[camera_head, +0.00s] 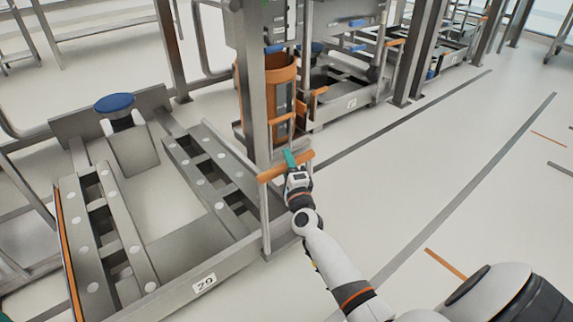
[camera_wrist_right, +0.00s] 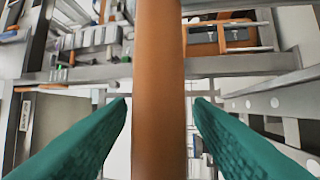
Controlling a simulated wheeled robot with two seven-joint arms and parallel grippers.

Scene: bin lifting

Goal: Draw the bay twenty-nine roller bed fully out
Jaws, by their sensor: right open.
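The bay twenty-nine roller bed (camera_head: 128,258) is a grey metal frame at the left in the head view, with two rails of pale rollers and a "29" label (camera_head: 204,284) on its front. An orange handle bar (camera_head: 271,174) stands at its right front corner on a thin upright. My right gripper (camera_head: 291,158) is at this handle, with green fingers. In the right wrist view the orange bar (camera_wrist_right: 159,90) runs between the two open fingers (camera_wrist_right: 160,100), with a gap visible on each side.
A grey post (camera_head: 254,90) rises just behind the handle. An orange bin (camera_head: 281,95) stands in the neighbouring bay behind it. A blue-topped round part (camera_head: 115,103) is at the bed's back. The pale floor (camera_head: 430,170) to the right is clear.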

